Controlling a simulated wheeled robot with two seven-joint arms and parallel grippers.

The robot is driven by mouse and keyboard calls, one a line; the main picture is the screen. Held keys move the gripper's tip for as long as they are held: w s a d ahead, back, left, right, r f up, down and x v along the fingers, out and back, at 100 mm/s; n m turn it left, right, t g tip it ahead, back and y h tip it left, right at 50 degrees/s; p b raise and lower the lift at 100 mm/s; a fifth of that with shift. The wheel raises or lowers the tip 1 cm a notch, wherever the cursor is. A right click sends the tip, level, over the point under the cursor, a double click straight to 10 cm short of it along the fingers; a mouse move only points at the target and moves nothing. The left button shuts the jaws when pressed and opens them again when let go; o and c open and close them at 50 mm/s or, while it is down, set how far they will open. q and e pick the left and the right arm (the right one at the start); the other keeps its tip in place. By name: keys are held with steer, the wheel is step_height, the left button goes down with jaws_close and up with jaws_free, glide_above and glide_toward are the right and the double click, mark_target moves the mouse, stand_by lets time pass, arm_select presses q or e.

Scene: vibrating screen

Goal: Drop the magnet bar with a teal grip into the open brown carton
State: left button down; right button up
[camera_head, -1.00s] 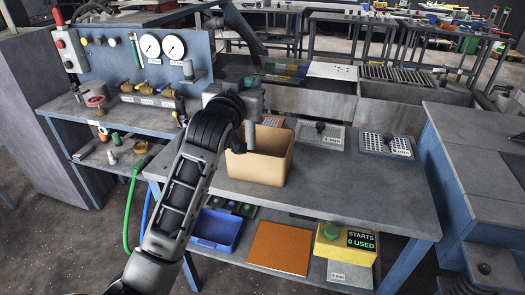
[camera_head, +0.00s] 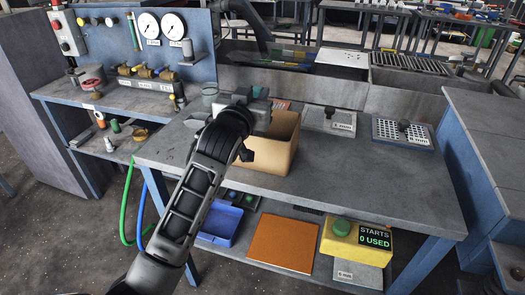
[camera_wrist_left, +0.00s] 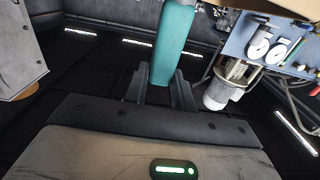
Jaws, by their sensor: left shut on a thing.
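The open brown carton (camera_head: 267,156) stands on the grey workbench; my left arm covers part of its left side and rim. My left gripper (camera_head: 255,104) is at the carton's back left, at about rim height or above; the exact height is hard to tell. In the left wrist view the teal grip (camera_wrist_left: 173,42) of the magnet bar stands between the fingers of my left gripper (camera_wrist_left: 161,88), which are shut on it. My right gripper is not in view.
A grey plate with a knob (camera_head: 330,120) and a perforated plate (camera_head: 402,132) lie on the bench right of the carton. A gauge panel (camera_head: 160,48) stands at the left. A grey trough (camera_head: 305,82) runs behind. The bench's front right is clear.

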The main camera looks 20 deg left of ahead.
arm_select(q)
steer(key=c, duration=1.1)
jaws_free()
steer(key=shift+f, duration=0.1)
steer(key=s+b, duration=0.1)
steer(key=s, duration=1.5)
steer(key=shift+a, duration=0.1)
steer(key=s+d+f+g+h, duration=0.1)
steer(key=s+f, duration=0.4)
steer(key=f, duration=0.5)
steer(key=s+d+f+m+g+h, duration=0.1)
steer(key=s+f+g, duration=0.3)
steer(key=f, duration=0.6)
steer(key=s+d+f+m+g, duration=0.1)
steer(key=s+d+f+g, duration=0.1)
steer(key=s+f, duration=0.4)
steer(key=shift+s+d+f+h, duration=0.1)
steer(key=shift+s+f+h, duration=0.1)
steer(key=shift+f, duration=0.9)
steer(key=shift+s+f+h, duration=0.2)
steer(key=shift+f, duration=0.9)
